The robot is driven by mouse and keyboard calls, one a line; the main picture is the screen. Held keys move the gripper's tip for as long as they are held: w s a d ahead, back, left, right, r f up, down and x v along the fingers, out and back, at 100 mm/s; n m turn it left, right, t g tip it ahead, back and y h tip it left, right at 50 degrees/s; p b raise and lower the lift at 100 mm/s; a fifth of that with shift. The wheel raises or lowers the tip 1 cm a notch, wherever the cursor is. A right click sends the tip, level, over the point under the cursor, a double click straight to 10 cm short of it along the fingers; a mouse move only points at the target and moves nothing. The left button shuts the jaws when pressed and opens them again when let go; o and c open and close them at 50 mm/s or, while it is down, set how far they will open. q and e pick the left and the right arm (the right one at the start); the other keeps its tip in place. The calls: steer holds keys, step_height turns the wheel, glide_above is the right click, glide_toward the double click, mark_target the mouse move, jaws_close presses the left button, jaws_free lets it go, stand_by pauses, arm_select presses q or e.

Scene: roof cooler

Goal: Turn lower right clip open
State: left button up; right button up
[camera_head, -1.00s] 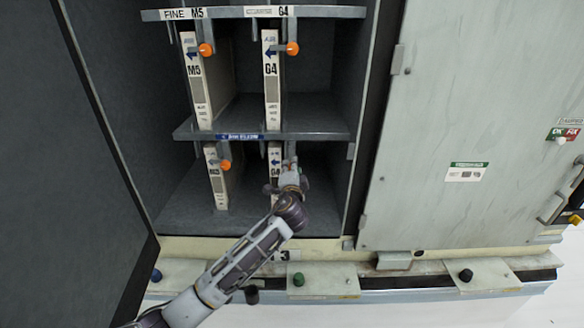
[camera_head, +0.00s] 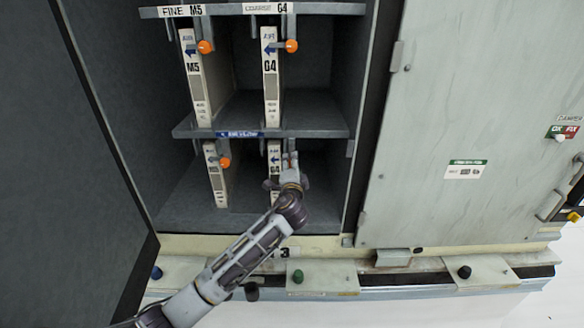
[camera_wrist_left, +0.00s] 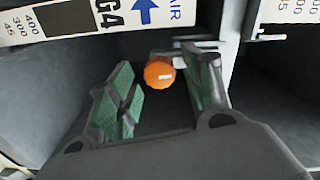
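The lower right clip shows in the left wrist view as an orange knob (camera_wrist_left: 159,73) on a grey metal bracket (camera_wrist_left: 187,44), beside the white G4 filter frame (camera_wrist_left: 70,20). In the head view my left gripper (camera_head: 286,174) is in the lower compartment in front of the lower right filter (camera_head: 274,156) and hides this knob. In the left wrist view the green-padded fingers of my left gripper (camera_wrist_left: 160,88) are apart. The knob appears between and beyond them, nearer the right finger. I cannot tell whether a finger touches it. My right gripper is not in view.
Orange knobs also sit at the upper left (camera_head: 205,47), upper right (camera_head: 291,46) and lower left (camera_head: 224,162) filters. A shelf (camera_head: 310,128) lies just above my left gripper. An open dark door (camera_head: 60,190) stands left, a closed pale panel (camera_head: 470,110) right.

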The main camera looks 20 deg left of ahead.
arm_select(q)
steer(key=shift+s, duration=0.15)
steer(key=v, duration=1.1)
steer(key=shift+s+d, duration=0.15)
steer(key=shift+s, duration=0.2)
stand_by(0.4)
